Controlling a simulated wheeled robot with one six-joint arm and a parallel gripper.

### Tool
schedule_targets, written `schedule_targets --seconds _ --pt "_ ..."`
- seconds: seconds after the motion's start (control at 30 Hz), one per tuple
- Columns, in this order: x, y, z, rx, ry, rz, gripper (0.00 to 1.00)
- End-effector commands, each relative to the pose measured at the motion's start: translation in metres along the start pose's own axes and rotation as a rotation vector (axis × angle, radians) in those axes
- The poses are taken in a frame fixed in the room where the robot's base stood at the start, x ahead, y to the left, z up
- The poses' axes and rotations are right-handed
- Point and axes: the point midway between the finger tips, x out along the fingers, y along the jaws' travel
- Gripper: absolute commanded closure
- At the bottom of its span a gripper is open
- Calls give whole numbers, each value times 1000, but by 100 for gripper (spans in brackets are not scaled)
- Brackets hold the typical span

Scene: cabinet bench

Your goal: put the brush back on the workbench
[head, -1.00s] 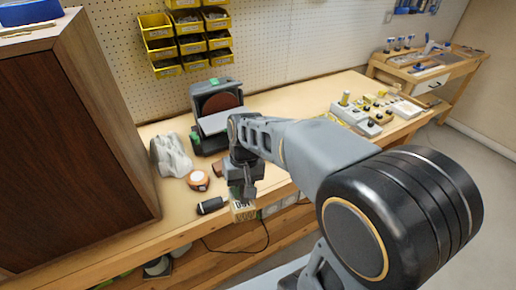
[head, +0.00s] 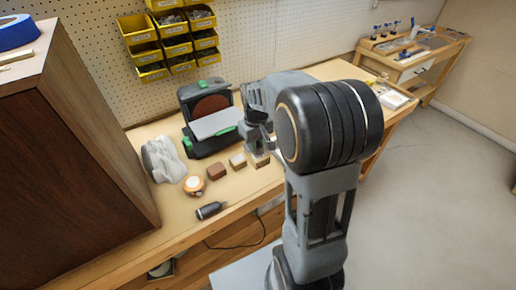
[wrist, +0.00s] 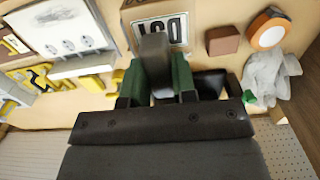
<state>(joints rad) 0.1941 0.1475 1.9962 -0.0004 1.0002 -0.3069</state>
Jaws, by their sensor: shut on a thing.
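My gripper (head: 258,142) is over the front part of the workbench (head: 176,212), in front of the disc sander. In the wrist view its green-padded fingers (wrist: 156,85) are shut on a grey upright piece (wrist: 155,60), which I take to be the brush's handle. The lower end of the brush is hard to make out. I cannot tell whether the brush touches the bench. A white plate with dark marks (wrist: 143,33) shows beyond the fingers in the wrist view.
A dark cylinder (head: 209,210) lies near the front edge. The sander (head: 203,118) stands behind. A dark cabinet (head: 75,150) fills the left.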

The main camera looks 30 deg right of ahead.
Motion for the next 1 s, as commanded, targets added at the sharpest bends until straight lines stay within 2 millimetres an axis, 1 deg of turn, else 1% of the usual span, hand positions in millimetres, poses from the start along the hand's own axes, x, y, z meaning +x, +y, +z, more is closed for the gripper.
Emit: schedule_targets --seconds 0.03,0.1,0.23,0.43,0.6,0.7,0.8,1.0 --pt "8 5 -5 1 -2 -1 94" --pt "16 10 -11 -1 0 0 94" --pt "27 16 -18 -1 1 0 94" --pt "36 20 -22 0 1 0 94" --pt "56 22 -24 -1 -1 -1 94" --pt "65 22 -24 -1 0 0 94" --pt "68 22 -24 -1 2 0 94" --pt "69 22 -24 -1 3 1 94"
